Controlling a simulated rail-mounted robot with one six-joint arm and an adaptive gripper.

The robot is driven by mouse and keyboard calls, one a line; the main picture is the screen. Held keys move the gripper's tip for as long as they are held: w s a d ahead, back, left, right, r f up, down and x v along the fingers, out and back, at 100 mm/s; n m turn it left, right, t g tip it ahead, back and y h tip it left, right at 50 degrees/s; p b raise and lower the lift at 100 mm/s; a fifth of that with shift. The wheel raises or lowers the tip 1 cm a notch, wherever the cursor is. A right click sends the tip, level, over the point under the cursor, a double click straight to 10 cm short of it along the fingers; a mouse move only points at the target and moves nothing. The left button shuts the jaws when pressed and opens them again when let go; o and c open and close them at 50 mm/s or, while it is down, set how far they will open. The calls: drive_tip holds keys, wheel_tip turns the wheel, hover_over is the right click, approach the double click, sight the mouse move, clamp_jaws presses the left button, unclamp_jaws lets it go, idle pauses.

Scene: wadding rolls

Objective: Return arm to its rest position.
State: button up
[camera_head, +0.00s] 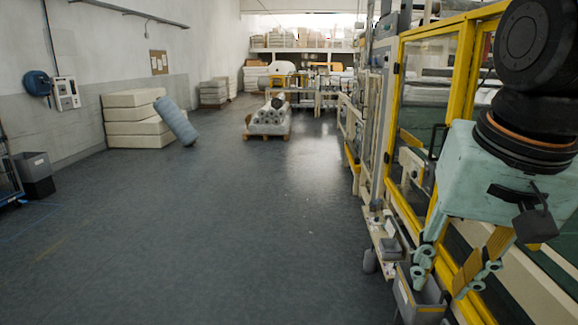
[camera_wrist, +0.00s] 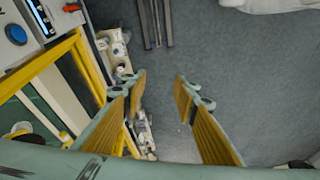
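My gripper (camera_head: 447,275) hangs at the right side of the head view, beside the yellow-framed machine. It has a pale green body, yellow finger pads and points downward. In the wrist view my gripper (camera_wrist: 160,80) shows its two fingers spread well apart. The gripper holds nothing.
The yellow-framed machine (camera_head: 393,110) runs along the right, close to my gripper. A grey bin (camera_head: 418,296) sits low beneath it. A blue roll (camera_head: 176,121) leans against stacked pale slabs (camera_head: 132,118) at left. Wadding rolls (camera_head: 269,115) lie on a pallet further back. The middle floor is clear.

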drive_tip(key=s+a+f+n, duration=0.1)
drive_tip(key=s+a+n, duration=0.1)
drive_tip(key=s, duration=0.9)
drive_tip(key=shift+n+t, duration=0.3)
drive_tip(key=shift+n, duration=0.6)
drive_tip(key=shift+w, duration=0.15)
